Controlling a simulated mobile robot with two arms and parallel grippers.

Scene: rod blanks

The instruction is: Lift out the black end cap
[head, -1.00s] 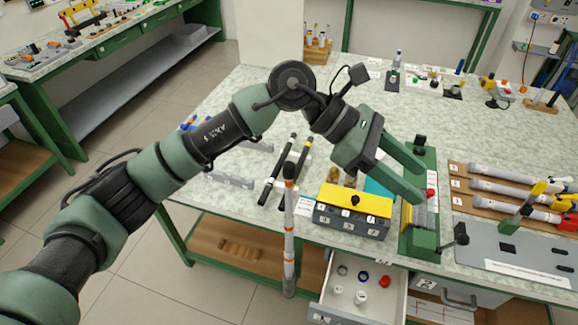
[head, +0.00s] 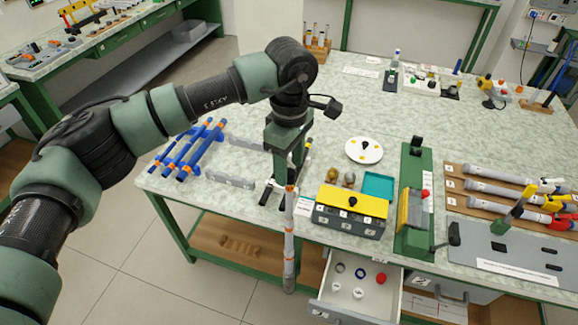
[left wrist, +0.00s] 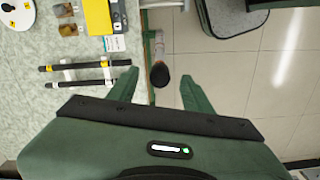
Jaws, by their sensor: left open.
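My left gripper (head: 280,172) points down at the table's front edge, left of the drawer. It is open and empty. The left wrist view shows its spread fingers (left wrist: 157,78), with a dark round end (left wrist: 160,75) of something upright between or below them. My right gripper is not in view.
An upright grey rod with orange bands (head: 289,240) stands before the table. Black rods (left wrist: 75,84) lie on white supports. A grey box with a yellow top (head: 350,201) and a green fixture (head: 416,200) stand behind the drawer. Blue rods (head: 190,150) lie left.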

